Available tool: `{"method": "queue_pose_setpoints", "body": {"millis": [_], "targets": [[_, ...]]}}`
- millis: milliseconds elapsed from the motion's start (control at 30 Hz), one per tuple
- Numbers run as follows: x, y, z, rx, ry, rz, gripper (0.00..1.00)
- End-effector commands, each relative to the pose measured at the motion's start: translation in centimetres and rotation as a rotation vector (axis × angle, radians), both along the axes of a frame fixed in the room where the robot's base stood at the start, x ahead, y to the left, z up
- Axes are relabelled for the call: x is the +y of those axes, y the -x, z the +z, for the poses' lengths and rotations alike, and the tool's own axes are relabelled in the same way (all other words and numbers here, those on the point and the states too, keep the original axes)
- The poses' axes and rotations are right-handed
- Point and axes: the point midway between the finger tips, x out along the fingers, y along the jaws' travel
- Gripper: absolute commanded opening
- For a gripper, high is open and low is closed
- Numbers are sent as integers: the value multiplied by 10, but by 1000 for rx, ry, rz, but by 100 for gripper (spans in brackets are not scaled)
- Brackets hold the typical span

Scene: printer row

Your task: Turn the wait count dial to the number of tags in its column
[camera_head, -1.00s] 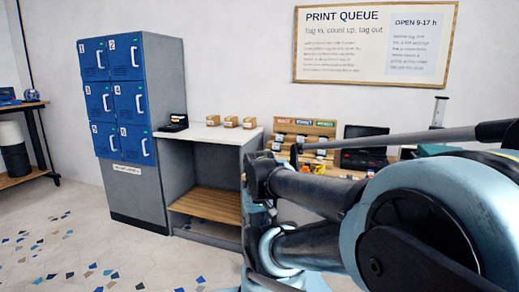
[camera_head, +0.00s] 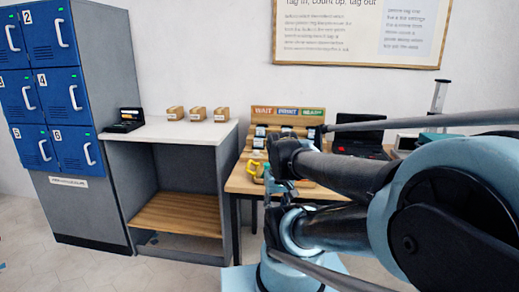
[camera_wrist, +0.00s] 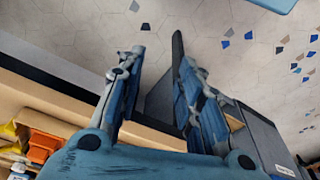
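The tag board (camera_head: 287,112) stands on the wooden table in the head view, with WAIT, PRINT and READY headings over its columns. Small dark and white tags sit on it, too small to count. Its lower right part is hidden by my arm. The wait count dial cannot be made out.
Blue lockers (camera_head: 42,90) stand left of the white-topped counter (camera_head: 160,131). A dark laptop (camera_head: 357,140) is on the table (camera_head: 238,182). An orange block (camera_wrist: 42,146) shows in the wrist view. The floor before the counter is clear.

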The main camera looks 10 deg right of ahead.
Motion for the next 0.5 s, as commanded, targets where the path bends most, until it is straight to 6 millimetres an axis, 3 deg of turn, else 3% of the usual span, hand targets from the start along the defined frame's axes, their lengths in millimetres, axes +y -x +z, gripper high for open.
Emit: {"method": "queue_pose_setpoints", "body": {"millis": [167,233,300,500], "targets": [[0,0,0,0,0,0,33],[0,2,2,-3,0,1,46],[0,6,8,-10,1,9,46],[-3,-21,43,4,19,101,46]]}}
